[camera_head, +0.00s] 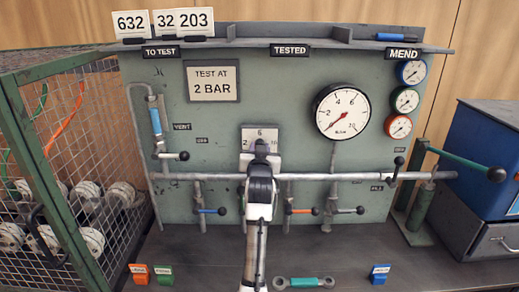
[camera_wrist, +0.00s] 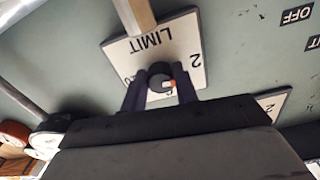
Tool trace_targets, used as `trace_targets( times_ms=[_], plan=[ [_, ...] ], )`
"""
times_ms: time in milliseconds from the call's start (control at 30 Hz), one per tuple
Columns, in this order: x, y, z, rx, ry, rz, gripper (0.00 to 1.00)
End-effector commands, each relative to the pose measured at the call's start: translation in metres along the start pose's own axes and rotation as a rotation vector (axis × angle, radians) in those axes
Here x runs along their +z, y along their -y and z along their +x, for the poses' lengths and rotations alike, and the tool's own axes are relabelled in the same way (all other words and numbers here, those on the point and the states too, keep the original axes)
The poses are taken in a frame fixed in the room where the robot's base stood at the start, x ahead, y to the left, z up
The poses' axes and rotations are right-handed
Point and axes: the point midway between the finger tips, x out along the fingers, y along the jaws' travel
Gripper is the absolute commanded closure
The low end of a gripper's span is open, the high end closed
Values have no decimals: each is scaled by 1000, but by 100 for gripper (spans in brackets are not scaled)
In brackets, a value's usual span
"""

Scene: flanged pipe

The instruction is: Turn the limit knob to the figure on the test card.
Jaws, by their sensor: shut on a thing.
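The test card (camera_head: 212,81) reads "TEST AT 2 BAR" on the green panel in the head view. The white limit plate (camera_head: 248,134) is to its lower right, with a 2 at left and a 6 at top. In the wrist view the plate (camera_wrist: 190,35) appears upside down, with LIMIT and a 2 readable. The dark round limit knob (camera_wrist: 159,71) sits between the fingers of my gripper (camera_wrist: 161,88), which is shut on it. The knob's orange-and-white mark points roughly towards the 6. In the head view my gripper (camera_head: 262,148) hides the knob.
A horizontal pipe (camera_head: 340,177) with several valve levers crosses the panel below the plate. A large gauge (camera_head: 341,111) is to the right. A mesh cage (camera_head: 65,150) stands left and a blue box (camera_head: 490,150) right. A turquoise-banded pipe piece (camera_head: 304,283) lies on the bench.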

Motion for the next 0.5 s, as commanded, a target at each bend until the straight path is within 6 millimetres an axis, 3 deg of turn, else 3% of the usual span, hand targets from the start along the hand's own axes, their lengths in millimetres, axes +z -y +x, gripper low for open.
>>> trace_targets(
  times_ms=[500],
  plan=[
    [1,0,0,-1,2,-122,93]
  ],
)
